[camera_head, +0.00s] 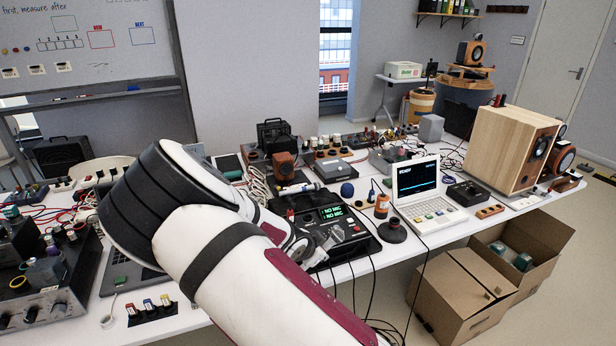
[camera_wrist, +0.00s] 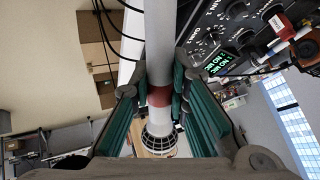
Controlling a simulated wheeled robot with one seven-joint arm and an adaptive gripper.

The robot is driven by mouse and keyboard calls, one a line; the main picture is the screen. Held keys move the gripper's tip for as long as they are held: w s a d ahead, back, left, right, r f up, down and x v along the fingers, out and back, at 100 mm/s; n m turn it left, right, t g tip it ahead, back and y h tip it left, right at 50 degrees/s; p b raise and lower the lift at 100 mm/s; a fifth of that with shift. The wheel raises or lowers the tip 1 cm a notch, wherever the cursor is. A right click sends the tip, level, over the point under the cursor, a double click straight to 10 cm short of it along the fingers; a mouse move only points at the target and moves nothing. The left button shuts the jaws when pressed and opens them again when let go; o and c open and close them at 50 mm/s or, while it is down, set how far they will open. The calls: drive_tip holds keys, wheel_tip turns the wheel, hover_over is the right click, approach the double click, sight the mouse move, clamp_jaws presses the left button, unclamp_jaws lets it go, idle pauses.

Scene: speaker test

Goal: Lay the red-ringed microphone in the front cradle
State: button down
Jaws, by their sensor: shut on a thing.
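The red-ringed microphone (camera_wrist: 159,96) is between the fingers of my gripper (camera_wrist: 157,88) in the wrist view. I cannot make out the front cradle clearly.
A white-and-blue microphone (camera_head: 298,189) lies behind the unit's displays. A white laptop-like instrument (camera_head: 427,197) is beyond. Cables hang over the front edge.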

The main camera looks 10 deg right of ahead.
drive_tip(key=shift+w, duration=0.25)
drive_tip(key=w+d+r+m+g+y, duration=0.2)
drive_tip(key=w+d+r+y, duration=0.1)
drive_tip(key=w+y, duration=0.3)
drive_tip(key=shift+w+d, duration=0.35)
drive_tip(key=shift+w, duration=0.55)
